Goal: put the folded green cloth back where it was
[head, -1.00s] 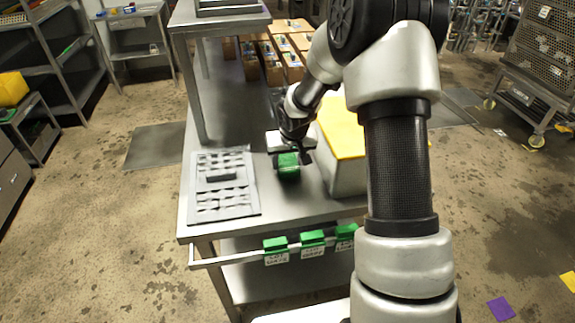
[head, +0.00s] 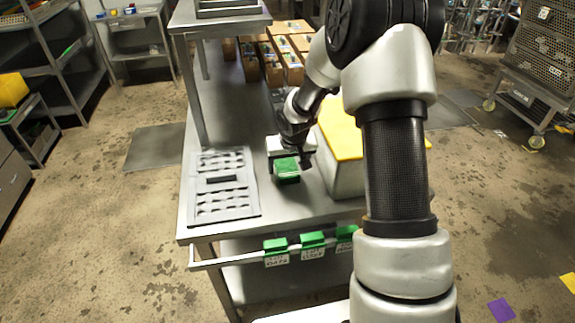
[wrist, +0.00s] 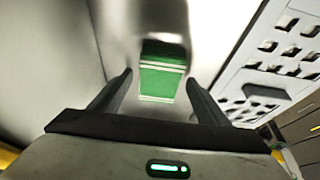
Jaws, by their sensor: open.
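The folded green cloth (head: 287,173) is on the steel table, between the grey slotted panel and the yellow-topped box. In the wrist view the green cloth (wrist: 162,80) shows pale stripes and lies in the gap between my fingers. My gripper (head: 288,154) is at the cloth, pointing down. The wrist view shows my gripper (wrist: 160,78) open, with a finger on each side and bare space between each finger and the cloth. The head view hides most of the fingers behind the gripper body.
The slotted panel (head: 222,187) lies left of the cloth. The pale box with a yellow top (head: 345,160) stands close on the right. Green-topped labelled tags (head: 312,240) hang on the front rail. Cardboard boxes (head: 270,62) stand farther back. Bare tabletop (head: 290,205) lies in front of the cloth.

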